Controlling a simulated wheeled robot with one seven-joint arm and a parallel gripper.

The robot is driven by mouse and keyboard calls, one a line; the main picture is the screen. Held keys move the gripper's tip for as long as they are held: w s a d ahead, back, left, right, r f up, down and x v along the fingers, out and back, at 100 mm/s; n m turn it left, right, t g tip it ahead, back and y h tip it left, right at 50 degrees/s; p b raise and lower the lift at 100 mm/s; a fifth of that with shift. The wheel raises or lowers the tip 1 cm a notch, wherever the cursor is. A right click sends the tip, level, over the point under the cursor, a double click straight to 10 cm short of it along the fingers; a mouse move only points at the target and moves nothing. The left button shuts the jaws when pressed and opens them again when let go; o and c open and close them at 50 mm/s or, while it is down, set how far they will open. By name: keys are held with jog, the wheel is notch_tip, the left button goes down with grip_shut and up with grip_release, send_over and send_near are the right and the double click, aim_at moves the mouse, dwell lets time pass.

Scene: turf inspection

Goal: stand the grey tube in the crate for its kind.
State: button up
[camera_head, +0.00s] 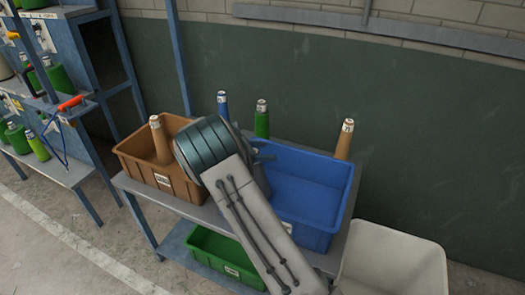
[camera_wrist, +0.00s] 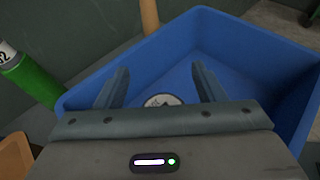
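A pale round end with dark marks (camera_wrist: 162,100) shows between my fingers in the wrist view, against the inside of the blue crate (camera_wrist: 290,68). It looks like the top of a tube, probably the grey tube; its body is hidden below my gripper. My gripper (camera_wrist: 160,78) has its two fingers spread, with a gap on either side of that round end. In the head view my arm covers most of my gripper and the left end of the blue crate (camera_head: 330,230). The crate stands on a bench.
A brown crate (camera_head: 130,155) holding a tan tube (camera_head: 160,140) stands left of my arm. Blue (camera_head: 222,104), green (camera_head: 262,122) and tan (camera_head: 344,140) tubes stand behind. A green crate (camera_head: 205,245) sits on the lower shelf; a white bin (camera_head: 395,262) stands right. Shelving (camera_head: 95,60) is far left.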

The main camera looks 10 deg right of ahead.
jog(key=shift+r, duration=0.2)
jog(key=r+b+v, duration=0.1)
jog(key=v, duration=1.1)
jog(key=s+d+r+m+g+y, duration=0.1)
jog(key=s+d+r+m+y, duration=0.3)
jog(key=s, duration=0.3)
jog(key=s+d+r+m+g+y, duration=0.1)
jog(key=s+d+m+g+y, duration=0.15)
jog(key=s+d+m, duration=0.35)
jog(key=s+m+t+y, duration=0.4)
jog(key=s+m+y, duration=0.3)
jog(key=s, duration=1.5)
jog(key=m, duration=0.3)
jog(key=shift+d, duration=0.3)
